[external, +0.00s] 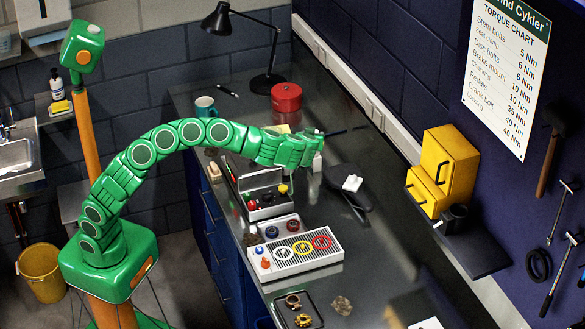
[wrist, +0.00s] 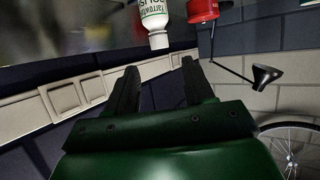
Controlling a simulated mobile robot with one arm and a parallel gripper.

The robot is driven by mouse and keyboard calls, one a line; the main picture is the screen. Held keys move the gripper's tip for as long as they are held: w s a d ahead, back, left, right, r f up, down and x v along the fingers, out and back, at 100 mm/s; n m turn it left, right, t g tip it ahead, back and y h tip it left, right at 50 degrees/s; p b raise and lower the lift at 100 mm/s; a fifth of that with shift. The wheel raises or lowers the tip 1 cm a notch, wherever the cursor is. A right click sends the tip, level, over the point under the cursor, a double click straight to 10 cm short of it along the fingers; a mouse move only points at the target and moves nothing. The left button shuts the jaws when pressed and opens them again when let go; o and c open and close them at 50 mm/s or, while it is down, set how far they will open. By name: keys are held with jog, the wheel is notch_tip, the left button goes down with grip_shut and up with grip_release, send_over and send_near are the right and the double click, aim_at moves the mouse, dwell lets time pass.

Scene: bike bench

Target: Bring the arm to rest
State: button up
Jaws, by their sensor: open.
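My green arm reaches across the dark workbench (external: 375,250) from the left in the external view. My gripper (external: 335,132) is at its end, above the back part of the bench. In the wrist view my gripper (wrist: 158,75) shows two dark fingers spread apart, with nothing between them. A white bottle with a green label (wrist: 153,22) lies beyond the fingertips at the top of the wrist view. In the external view a small white bottle (external: 317,161) shows just below my gripper.
A red tin (external: 286,97), a black desk lamp (external: 268,78) and a teal mug (external: 205,106) stand at the back. A toolbox (external: 262,193), a grey tray with coloured rings (external: 294,252) and a bike saddle (external: 347,187) occupy the bench. Yellow drawers (external: 446,165) are at right.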

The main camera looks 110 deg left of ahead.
jog(key=shift+v, duration=0.95)
